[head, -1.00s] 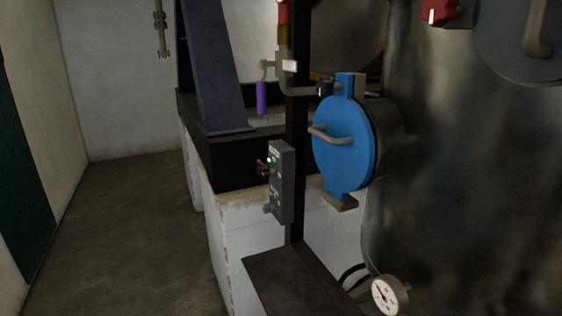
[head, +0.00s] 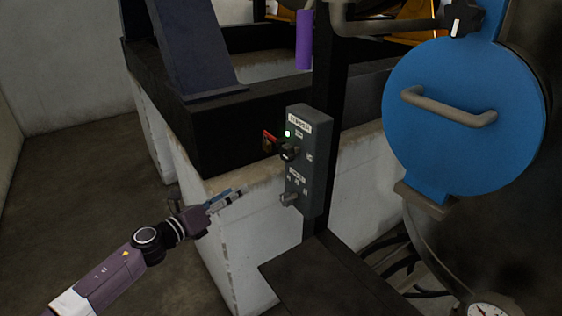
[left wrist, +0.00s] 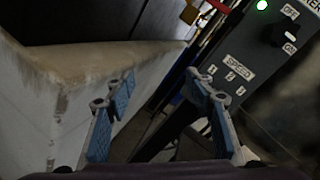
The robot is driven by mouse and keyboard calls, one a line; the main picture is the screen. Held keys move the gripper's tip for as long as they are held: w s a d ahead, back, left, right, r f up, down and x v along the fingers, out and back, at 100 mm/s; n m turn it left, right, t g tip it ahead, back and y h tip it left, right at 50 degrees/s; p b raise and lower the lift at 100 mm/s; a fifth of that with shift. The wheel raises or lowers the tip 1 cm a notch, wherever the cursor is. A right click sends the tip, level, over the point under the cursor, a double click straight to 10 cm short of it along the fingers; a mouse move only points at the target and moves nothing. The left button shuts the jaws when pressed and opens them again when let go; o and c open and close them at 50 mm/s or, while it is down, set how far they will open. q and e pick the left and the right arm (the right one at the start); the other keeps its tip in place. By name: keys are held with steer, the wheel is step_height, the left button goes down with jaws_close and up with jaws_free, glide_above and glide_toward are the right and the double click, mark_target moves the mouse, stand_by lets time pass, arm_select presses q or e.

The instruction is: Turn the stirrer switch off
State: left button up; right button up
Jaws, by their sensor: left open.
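A grey control box (head: 312,175) is mounted on a dark post. Its upper black stirrer knob (head: 289,153) is beside a lit green lamp (head: 287,134). In the left wrist view the stirrer knob (left wrist: 280,33) sits between the OFF and ON labels; I cannot tell exactly where it points. A lower speed knob (head: 289,198) is on the same box; its SPEED label (left wrist: 238,67) shows in the left wrist view. My left gripper (head: 239,193) is open and empty, left of and below the stirrer knob, apart from the box. It also shows in the left wrist view (left wrist: 160,79).
A red tag with a brass padlock (head: 268,142) hangs at the box's left side. A white plinth (head: 235,230) stands behind the box. A blue round hatch (head: 455,130) with a handle is to the right. The floor at left is clear.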

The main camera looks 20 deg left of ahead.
arm_select(q)
steer(key=d+r+m+h, duration=0.2)
steer(key=d+r+m, duration=0.2)
steer(key=r+m, duration=0.25)
steer(key=m+g+h, duration=0.2)
steer(key=m+h, duration=0.1)
steer(key=m, duration=0.4)
glide_toward(283, 154)
steer(key=x, duration=0.3)
steer(key=p+x, duration=0.3)
steer(key=x, duration=0.2)
steer(key=shift+w+d, duration=0.3)
steer(key=shift+w+d+f, duration=0.1)
steer(key=shift+w+d, duration=0.1)
steer(key=shift+w, duration=0.1)
arm_select(e)
steer(key=shift+s+d+r, duration=0.1)
steer(key=shift+r, duration=0.55)
steer(key=shift+s+d+r, duration=0.1)
steer(key=shift+r, duration=0.5)
arm_select(q)
steer(key=shift+c, duration=0.3)
steer(key=c, duration=1.1)
arm_select(e)
steer(key=shift+d, duration=0.35)
